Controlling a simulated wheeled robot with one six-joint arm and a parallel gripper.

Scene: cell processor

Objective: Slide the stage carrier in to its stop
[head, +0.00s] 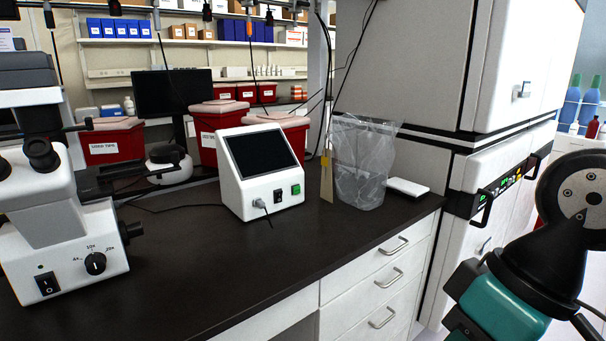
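I cannot make out a stage carrier in the head view. A white boxy device (262,172) with a dark sloped screen, a black switch and a green switch stands on the dark bench. A white microscope (60,210) stands at the left, cut off by the picture edge, with a power switch and a black knob on its base; its stage is not clearly seen. Part of my arm, black and teal, shows at the lower right beyond the bench end. My gripper is not in view.
The dark bench top (200,265) is clear in front. A clear plastic bag (362,165) and a flat white item (408,187) stand near its right end. Red bins (112,142) and a dark monitor (172,91) are behind. A tall white cabinet (425,60) stands at the right.

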